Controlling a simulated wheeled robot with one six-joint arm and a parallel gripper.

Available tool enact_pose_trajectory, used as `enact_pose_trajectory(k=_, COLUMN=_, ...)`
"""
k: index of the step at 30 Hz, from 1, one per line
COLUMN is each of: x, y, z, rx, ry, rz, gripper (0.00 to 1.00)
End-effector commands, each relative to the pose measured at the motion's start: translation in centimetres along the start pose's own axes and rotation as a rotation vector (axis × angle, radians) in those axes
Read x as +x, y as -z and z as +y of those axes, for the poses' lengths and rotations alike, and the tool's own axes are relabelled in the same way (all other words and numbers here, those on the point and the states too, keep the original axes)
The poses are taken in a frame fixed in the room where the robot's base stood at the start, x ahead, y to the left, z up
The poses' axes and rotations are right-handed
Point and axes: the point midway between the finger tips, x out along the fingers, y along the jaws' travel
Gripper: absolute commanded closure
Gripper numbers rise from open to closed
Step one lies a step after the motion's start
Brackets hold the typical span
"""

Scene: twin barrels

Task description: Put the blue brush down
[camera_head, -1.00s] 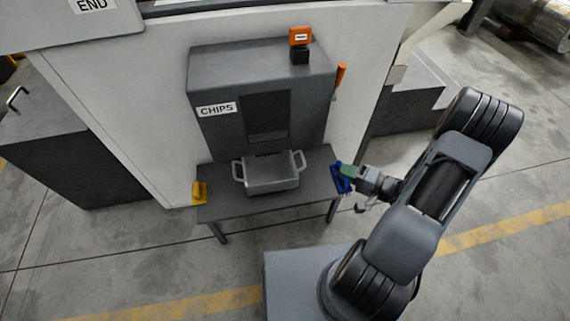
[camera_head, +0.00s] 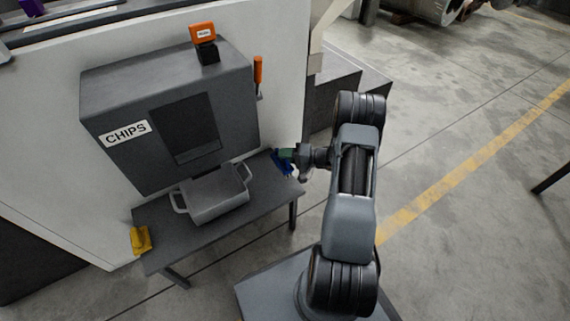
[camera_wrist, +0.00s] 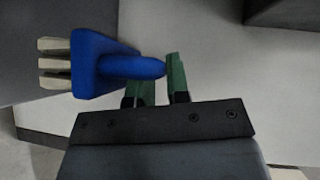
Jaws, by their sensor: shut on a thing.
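The blue brush (camera_head: 279,165) is at the right end of the grey table (camera_head: 228,222). In the wrist view the brush (camera_wrist: 92,64) has a blue body, a rounded handle pointing right and pale bristle tufts on the left. My gripper (camera_head: 288,156) is shut on the handle; its green fingertips show in the wrist view (camera_wrist: 161,80). The bristles lie over a dark grey surface there. I cannot tell whether the brush touches the tabletop.
A grey two-handled bin (camera_head: 216,198) stands mid-table before the CHIPS cabinet (camera_head: 150,90). A yellow object (camera_head: 140,240) is at the table's left end. An orange-handled tool (camera_head: 258,72) is on the cabinet's right side. Bare tabletop shows between bin and brush.

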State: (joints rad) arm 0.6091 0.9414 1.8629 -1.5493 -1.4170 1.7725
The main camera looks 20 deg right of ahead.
Motion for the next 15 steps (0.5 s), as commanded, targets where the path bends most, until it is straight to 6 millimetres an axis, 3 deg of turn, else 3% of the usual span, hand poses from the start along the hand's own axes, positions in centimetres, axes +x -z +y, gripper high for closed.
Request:
enact_pose_trajectory(k=5, x=0.3, y=0.3, z=0.7, rx=-0.001, ry=0.0, rz=0.0, gripper=1.0)
enact_pose_trajectory(k=12, x=0.9, y=0.3, z=4.0, rx=0.0, ry=0.0, rz=0.0, gripper=1.0)
enact_pose_trajectory(k=15, x=1.0, y=0.3, z=4.3, rx=-0.001, ry=0.0, rz=0.0, gripper=1.0)
